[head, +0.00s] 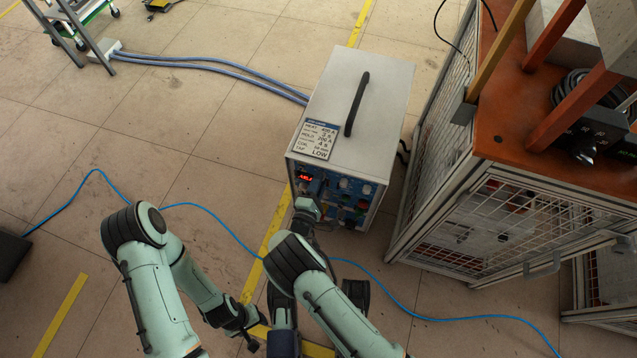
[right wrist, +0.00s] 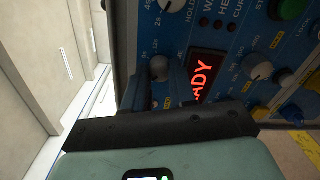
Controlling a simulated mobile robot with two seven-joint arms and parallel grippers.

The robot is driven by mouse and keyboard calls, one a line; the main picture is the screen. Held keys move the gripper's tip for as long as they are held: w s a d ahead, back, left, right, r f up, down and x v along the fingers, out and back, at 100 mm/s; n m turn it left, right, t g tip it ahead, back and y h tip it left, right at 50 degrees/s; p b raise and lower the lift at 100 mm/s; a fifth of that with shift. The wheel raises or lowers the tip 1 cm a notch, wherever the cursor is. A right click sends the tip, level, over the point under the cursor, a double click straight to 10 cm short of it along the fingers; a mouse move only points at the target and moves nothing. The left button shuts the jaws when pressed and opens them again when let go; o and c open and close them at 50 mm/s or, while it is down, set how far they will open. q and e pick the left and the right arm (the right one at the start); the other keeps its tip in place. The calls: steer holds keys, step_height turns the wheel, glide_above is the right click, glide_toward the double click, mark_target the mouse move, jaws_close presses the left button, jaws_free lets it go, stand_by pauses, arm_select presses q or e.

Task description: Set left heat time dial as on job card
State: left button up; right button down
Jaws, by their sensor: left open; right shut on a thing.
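The induction heater (head: 345,110) is a grey box standing on the floor, its blue control panel (head: 335,190) facing me. The job card (head: 316,139) lies on its top; I read heat with about 2 s, hold with about 4 s, and LOW. My right gripper (head: 306,207) is at the panel's left part. In the right wrist view its dark fingers (right wrist: 158,82) are shut around a grey dial (right wrist: 160,67) with a seconds scale; its pointer is unclear. Its label is partly hidden. My left gripper (head: 248,332) is open and empty, low over the floor, away from the panel.
A red display (right wrist: 200,78) ending in "ADY" is beside the held dial; another dial (right wrist: 258,71) and a green button (right wrist: 287,8) lie further right. A caged orange bench (head: 510,170) stands close right of the heater. A blue cable (head: 405,307) crosses the floor.

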steer(key=shift+w+d+r+n, duration=0.1)
steer(key=shift+n, duration=2.1)
steer(key=c, duration=0.9)
jaws_free()
arm_select(q)
steer(key=shift+a, duration=0.1)
